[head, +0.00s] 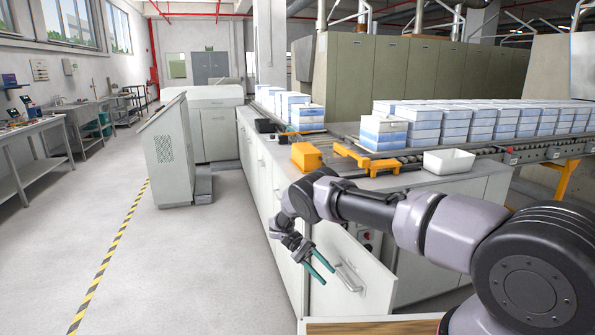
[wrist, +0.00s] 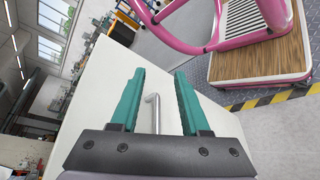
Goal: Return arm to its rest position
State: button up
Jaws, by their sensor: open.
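My gripper (head: 319,268) has two teal fingers and hangs at the end of my bent arm, in front of the white counter cabinet. It also shows in the wrist view (wrist: 158,95), with its fingers apart and nothing between them gripped. A silver bar handle (head: 348,278) on a pulled-out white drawer (head: 352,260) is just right of the fingertips in the head view. In the wrist view the handle (wrist: 155,112) shows between and beyond the fingers. I cannot tell whether the fingers touch it. The drawer's inside is hidden.
A grey console (head: 168,148) stands left. Open floor (head: 190,260) lies left of the cabinet.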

jog(key=w+d+r+t+y, duration=0.1)
jog(key=w+d+r+y, duration=0.1)
jog(key=r, duration=0.7)
jog(key=w+d+r+t+y, duration=0.1)
jog(key=w+d+r+y, duration=0.1)
jog(key=r, duration=0.7)
jog(key=w+d+r+t+y, duration=0.1)
jog(key=w+d+r, duration=0.15)
jog(key=r, duration=0.75)
jog(key=s+d+r+t+y, duration=0.2)
jog(key=s+d+r+t, duration=0.15)
jog(key=r, duration=0.55)
jog(key=s+d+r+t+y, duration=0.2)
jog(key=s+d+r, duration=0.15)
jog(key=r, duration=0.45)
jog(key=s+d+r+t+y, duration=0.1)
jog(key=s+r+t, duration=0.2)
jog(key=s, duration=0.4)
jog(key=s+d+r+t+y, duration=0.1)
jog(key=s+r+t, duration=0.2)
jog(key=s, duration=0.4)
jog(key=s+d+r+m+t, duration=0.1)
jog(key=s+r+t, duration=0.1)
jog(key=s+t, duration=0.2)
jog(key=s, duration=0.2)
jog(key=shift+s+r+y, duration=0.4)
